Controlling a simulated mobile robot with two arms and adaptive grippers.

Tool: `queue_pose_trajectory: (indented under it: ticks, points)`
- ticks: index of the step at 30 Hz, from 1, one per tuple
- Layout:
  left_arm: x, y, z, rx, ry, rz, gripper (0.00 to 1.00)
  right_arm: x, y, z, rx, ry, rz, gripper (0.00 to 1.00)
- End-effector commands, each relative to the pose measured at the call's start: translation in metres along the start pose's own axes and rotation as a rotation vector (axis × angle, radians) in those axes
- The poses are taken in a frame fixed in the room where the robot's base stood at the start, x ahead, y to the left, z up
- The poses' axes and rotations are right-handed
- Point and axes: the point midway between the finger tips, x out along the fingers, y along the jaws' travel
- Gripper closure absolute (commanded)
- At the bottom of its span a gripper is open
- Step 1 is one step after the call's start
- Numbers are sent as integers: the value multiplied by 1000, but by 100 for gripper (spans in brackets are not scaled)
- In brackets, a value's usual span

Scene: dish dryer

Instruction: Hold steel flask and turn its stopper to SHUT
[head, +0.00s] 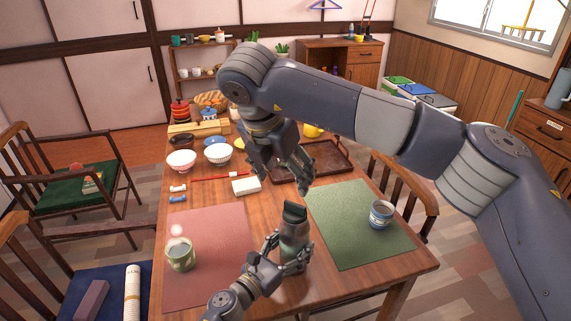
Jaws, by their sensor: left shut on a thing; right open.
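The steel flask (292,240) stands upright near the front middle of the table, between the pink mat and the green mat. Its dark stopper (294,211) is on top; which way it is turned is too small to tell. My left gripper (289,256) is shut on the flask's body from the lower left. My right gripper (297,182) is open and empty, pointing down, above and behind the stopper and apart from it.
A pink mat (210,280) with a green cup (180,255) lies at left. A green mat (345,240) with a blue-and-white cup (381,215) lies at right. A white box (246,186), bowls (181,161) and a brown tray (330,160) stand farther back. Chairs flank the table.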

Motion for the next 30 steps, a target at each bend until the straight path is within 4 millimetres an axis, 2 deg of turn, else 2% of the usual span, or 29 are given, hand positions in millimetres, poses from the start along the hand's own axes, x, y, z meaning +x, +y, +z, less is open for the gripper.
queue_pose_trajectory:
  ticks: [9,10,12,24,30]
  points:
    - [0,1,0,1,0,2,86,0,0,0,0,0,0,32]
    - [0,1,0,1,0,2,30,0,0,0,0,0,0,32]
    - [0,1,0,1,0,2,14,0,0,0,0,0,0,32]
    - [-1,0,0,1,0,1,14,0,0,0,0,0,0,32]
    - [-21,1,-1,2,2,1,14,0,0,0,0,0,0,32]
